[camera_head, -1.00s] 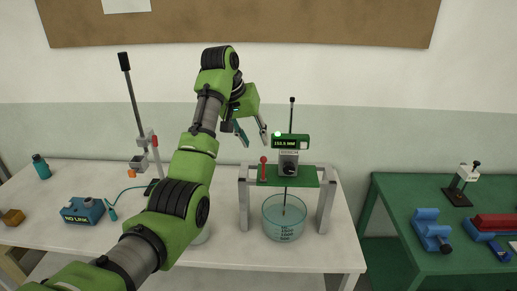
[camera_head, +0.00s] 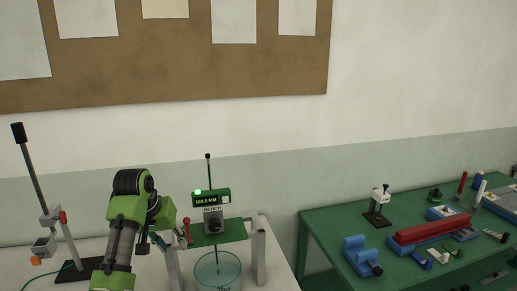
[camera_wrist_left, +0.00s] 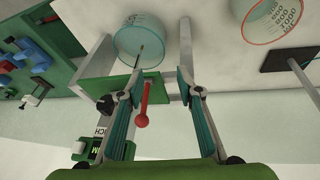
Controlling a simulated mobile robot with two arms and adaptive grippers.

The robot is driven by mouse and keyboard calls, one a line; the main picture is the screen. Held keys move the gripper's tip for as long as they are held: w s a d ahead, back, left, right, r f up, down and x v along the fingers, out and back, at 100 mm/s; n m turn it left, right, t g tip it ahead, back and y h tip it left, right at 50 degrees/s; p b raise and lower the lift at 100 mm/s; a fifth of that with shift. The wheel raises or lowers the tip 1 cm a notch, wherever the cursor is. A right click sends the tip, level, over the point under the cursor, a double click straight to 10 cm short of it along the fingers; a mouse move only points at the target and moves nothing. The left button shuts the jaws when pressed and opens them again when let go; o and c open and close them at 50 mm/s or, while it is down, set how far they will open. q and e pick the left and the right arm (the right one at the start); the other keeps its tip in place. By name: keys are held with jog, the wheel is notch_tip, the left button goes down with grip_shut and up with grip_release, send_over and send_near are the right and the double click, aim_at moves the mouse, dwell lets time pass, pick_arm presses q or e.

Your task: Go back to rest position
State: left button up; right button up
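My left gripper (camera_head: 171,241) is in the lower left of the head view, beside the gauge stand. In the left wrist view its two fingers (camera_wrist_left: 163,82) are spread apart with nothing held between them. The red-knobbed lever (camera_wrist_left: 143,110) on the green plate shows between the fingers, beyond them. The lever also shows in the head view (camera_head: 187,232), close to the fingers; I cannot tell whether they touch. The gauge (camera_head: 211,198) has a lit green lamp and a small lit readout. My right gripper is not in view.
A glass beaker (camera_head: 217,272) stands under the green plate (camera_head: 232,232). A tilted rod stand (camera_head: 40,195) is at the far left. The green table (camera_head: 320,225) on the right holds a blue vice (camera_head: 357,250), a red bar (camera_head: 432,229) and small parts.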

pick_arm(q)
jog(key=s+d+f+m+y, duration=0.1)
jog(key=s+f+m, duration=0.1)
jog(key=s+f, duration=1.55)
jog(key=s+d+f+m, duration=0.1)
jog(key=s+d, duration=0.1)
jog(key=s, duration=1)
jog(key=s+d+f+m, duration=0.1)
jog(key=s+d+f, duration=0.1)
jog(key=s, duration=0.9)
notch_tip(320, 180, down, 33)
jog(key=s+g+b, duration=0.2)
jog(key=b, duration=0.6)
jog(key=s+a+f+b, duration=0.1)
jog(key=s+f+b, duration=0.2)
jog(key=s+f, duration=0.5)
jog(key=s+a+f+g+b, duration=0.1)
jog(key=s+a+f+b, duration=0.1)
jog(key=s+f, duration=0.7)
notch_tip(320, 180, down, 7)
jog(key=shift+s+r+b, duration=0.15)
jog(key=shift+s+b, duration=0.05)
jog(key=shift+b, duration=0.55)
